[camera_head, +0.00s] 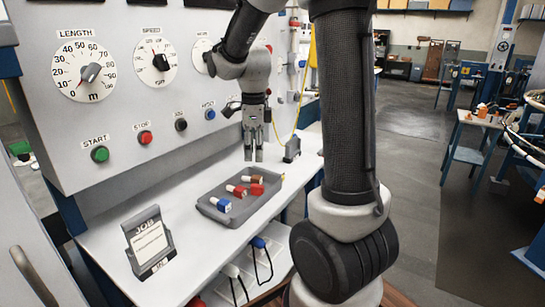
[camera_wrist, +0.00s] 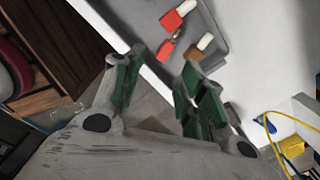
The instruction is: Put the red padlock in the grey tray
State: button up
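The grey tray (camera_head: 213,213) lies on the white counter below the control panel. A small red piece (camera_head: 257,189), which looks like the red padlock, lies inside it towards the right. In the wrist view the red padlock (camera_wrist: 166,50) lies on the tray floor (camera_wrist: 222,62) beside a metallic-looking bit, between the white-ended red and brown pieces. My gripper (camera_head: 254,157) hangs pointing down above the counter, just past the tray's far end. Its green-padded fingers (camera_wrist: 162,68) are apart with nothing between them.
The tray also holds white-ended blue (camera_head: 223,206), red (camera_head: 238,191) and brown (camera_head: 253,179) pieces. A job card stand (camera_head: 150,243) is at the counter's near end. A small dark box (camera_head: 292,150) and yellow cable (camera_head: 301,100) are beyond my gripper. Items with black loops sit below the counter.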

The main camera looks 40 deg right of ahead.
jog(key=s+r+n+t, duration=0.2)
jog(key=s+r+n, duration=0.2)
jog(key=s+n, duration=0.6)
jog(key=s+a+r+n+t, duration=0.1)
jog(key=s+r+n, duration=0.3)
jog(key=s+n, duration=0.6)
jog(key=n+t, duration=0.1)
jog(key=n, duration=0.3)
jog(key=shift+s+a+r+n, duration=0.15)
jog(key=shift+a+n, duration=0.05)
jog(key=shift+n, duration=0.2)
jog(key=shift+a, duration=0.15)
